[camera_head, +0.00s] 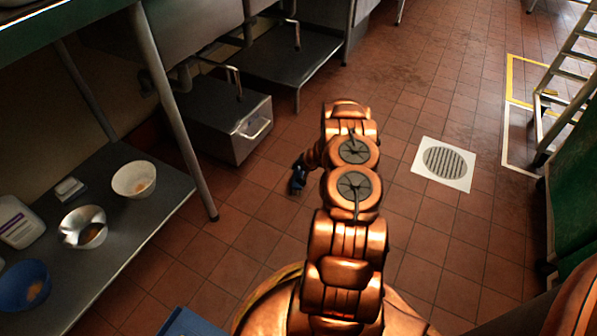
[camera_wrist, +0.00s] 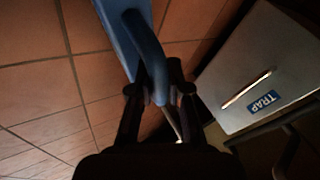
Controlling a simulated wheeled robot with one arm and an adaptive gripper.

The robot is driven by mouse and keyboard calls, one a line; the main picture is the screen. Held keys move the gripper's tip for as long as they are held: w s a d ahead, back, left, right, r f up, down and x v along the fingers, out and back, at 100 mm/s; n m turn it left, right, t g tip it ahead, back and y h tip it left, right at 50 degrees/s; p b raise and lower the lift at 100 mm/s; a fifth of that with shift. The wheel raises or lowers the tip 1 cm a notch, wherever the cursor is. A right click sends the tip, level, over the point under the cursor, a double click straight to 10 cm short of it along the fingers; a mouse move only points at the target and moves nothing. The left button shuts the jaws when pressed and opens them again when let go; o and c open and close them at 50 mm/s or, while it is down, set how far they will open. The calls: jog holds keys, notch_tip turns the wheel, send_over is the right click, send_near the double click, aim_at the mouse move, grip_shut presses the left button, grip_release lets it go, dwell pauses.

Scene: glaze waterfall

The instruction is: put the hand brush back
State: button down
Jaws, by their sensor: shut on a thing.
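The hand brush (camera_wrist: 147,50) is blue, with a curved handle that runs down between my gripper's fingers in the wrist view. My gripper (camera_wrist: 160,92) is shut on that handle. In the head view, my arm hides most of the gripper, and a small dark blue shape (camera_head: 297,180) shows left of the arm, above the tiled floor. I cannot tell where the brush's place is.
A grey metal box labelled TRAP (camera_wrist: 265,60) stands close on the right in the wrist view. A steel table's lower shelf (camera_head: 140,215) with several bowls is at left. A floor drain (camera_head: 447,166) and a ladder (camera_head: 565,85) are at right. Open tiles lie between.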

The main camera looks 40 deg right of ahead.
notch_tip(320, 180, down, 2)
jog(key=shift+f+b, duration=0.1)
jog(key=shift+b, duration=0.2)
jog(key=shift+r, duration=0.2)
jog(key=shift+f, duration=0.1)
jog(key=c, duration=1.1)
grip_release()
